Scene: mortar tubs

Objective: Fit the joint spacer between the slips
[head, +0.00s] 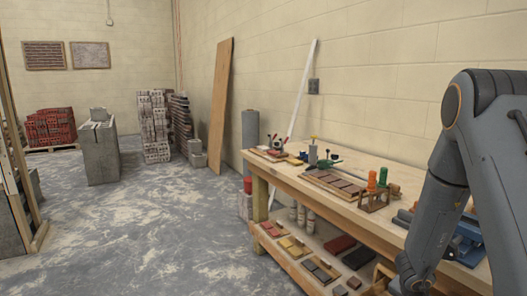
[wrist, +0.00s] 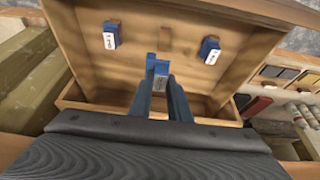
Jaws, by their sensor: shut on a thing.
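The spacer is between the fingertips, over the inside of a shallow wooden box (wrist: 75,98). Two similar blue spacers stand at the box's far side, one on the left (wrist: 109,40) and one on the right (wrist: 211,57). Brown brick slips (head: 340,184) lie in a row on a wooden board on the workbench in the head view. The gap between the slips is too small to make out there. My gripper is outside the head view.
The workbench (head: 283,174) also carries orange-topped items (head: 372,181) in a small wooden rack and a green tool (head: 328,163). Its lower shelf holds trays of slips (head: 295,246) and white bottles (head: 301,216).

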